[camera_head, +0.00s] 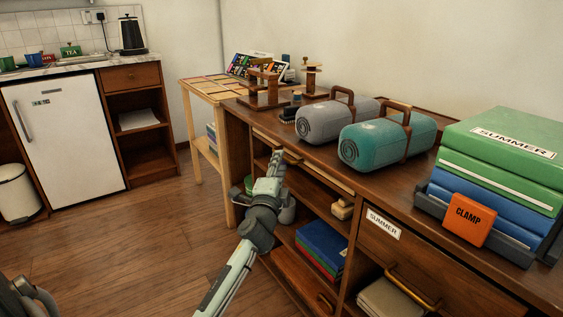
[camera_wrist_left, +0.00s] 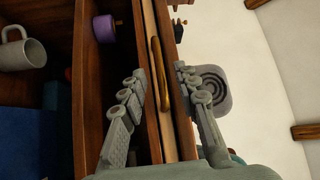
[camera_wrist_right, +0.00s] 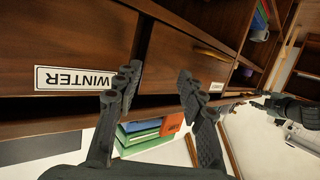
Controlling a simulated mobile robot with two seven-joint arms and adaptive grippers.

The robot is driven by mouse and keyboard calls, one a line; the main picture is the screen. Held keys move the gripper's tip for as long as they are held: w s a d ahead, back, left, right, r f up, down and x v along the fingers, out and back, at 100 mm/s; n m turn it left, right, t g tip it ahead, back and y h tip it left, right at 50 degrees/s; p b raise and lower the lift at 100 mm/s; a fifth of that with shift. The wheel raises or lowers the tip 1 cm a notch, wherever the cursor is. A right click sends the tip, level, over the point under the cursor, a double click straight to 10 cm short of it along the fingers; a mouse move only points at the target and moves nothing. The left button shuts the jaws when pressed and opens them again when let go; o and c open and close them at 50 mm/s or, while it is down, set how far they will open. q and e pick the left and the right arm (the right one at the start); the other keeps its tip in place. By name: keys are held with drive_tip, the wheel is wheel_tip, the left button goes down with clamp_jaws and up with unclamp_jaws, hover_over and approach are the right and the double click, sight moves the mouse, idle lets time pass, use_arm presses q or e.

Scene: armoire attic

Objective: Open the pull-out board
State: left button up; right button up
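The pull-out board (camera_head: 337,183) is a pale strip under the brown worktop in the head view, with a handle (camera_head: 291,156) on its front. In the left wrist view the board's pale edge (camera_wrist_left: 179,135) runs up the picture, and its brass handle (camera_wrist_left: 158,72) lies between my fingers. My left gripper (camera_head: 274,160) is just in front of the board. Its fingers (camera_wrist_left: 160,73) are open, one on each side of the handle; I cannot tell whether they touch it. My right gripper (camera_wrist_right: 157,74) is open and empty before drawers in the right wrist view; it is not seen in the head view.
Grey (camera_head: 333,120) and teal (camera_head: 375,143) cylinders and green and blue boxes (camera_head: 500,160) stand on the worktop. Below are open shelves with folders (camera_head: 321,246) and a SUMMER drawer (camera_head: 372,243). A WINTER drawer (camera_wrist_right: 60,50) shows in the right wrist view.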

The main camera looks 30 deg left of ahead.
use_arm(q)
drive_tip(key=shift+x, duration=1.25)
clamp_jaws()
